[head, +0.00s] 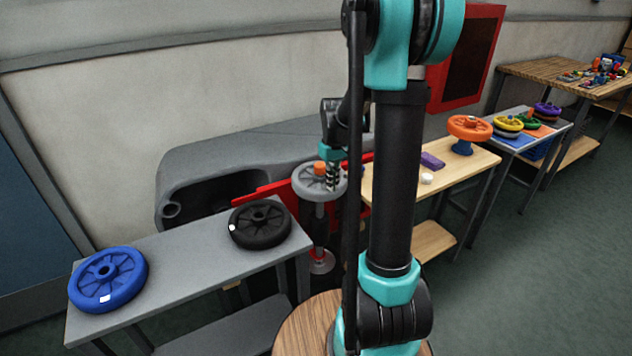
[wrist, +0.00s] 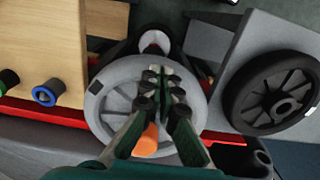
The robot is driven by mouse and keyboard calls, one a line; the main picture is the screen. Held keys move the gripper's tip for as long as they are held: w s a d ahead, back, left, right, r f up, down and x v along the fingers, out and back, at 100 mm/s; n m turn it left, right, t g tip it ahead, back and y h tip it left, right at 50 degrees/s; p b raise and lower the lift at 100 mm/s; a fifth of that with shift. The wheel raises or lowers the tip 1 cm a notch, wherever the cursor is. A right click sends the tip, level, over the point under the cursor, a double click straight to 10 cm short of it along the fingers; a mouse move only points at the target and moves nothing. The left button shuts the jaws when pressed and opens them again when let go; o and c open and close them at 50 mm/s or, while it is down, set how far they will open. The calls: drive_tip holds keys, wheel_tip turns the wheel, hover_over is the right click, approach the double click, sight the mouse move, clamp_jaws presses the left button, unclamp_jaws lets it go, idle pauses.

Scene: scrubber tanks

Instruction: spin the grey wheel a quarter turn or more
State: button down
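The grey wheel (head: 301,184) lies flat on top of an upright post on a round base (head: 322,263). It has spokes, an orange knob (head: 320,168) and a dark mark on its rim, which shows in the wrist view (wrist: 96,87). My gripper (head: 332,186) points down over the wheel. In the wrist view its fingers (wrist: 162,78) come together at the tips over the wheel (wrist: 117,78), with nothing seen between them. The orange knob (wrist: 147,140) shows beside the left finger, away from the tips. I cannot tell whether the fingertips touch the wheel.
A grey bench on the left holds a black wheel (head: 260,224) and a blue wheel (head: 108,279). A wooden table (head: 400,190) on the right holds an orange wheel (head: 469,128) and small items. A dark grey machine (head: 240,150) with red parts stands behind the post.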

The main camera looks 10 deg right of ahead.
sight(339, 185)
drive_tip(key=shift+w+d, duration=0.15)
drive_tip(key=shift+d, duration=0.35)
drive_tip(key=shift+w+d, duration=0.1)
drive_tip(key=shift+w+d, duration=0.25)
drive_tip(key=shift+d, duration=0.2)
drive_tip(key=shift+w+d, duration=0.2)
drive_tip(key=shift+d, duration=0.25)
drive_tip(key=shift+r, duration=3.5)
drive_tip(key=shift+a, duration=0.1)
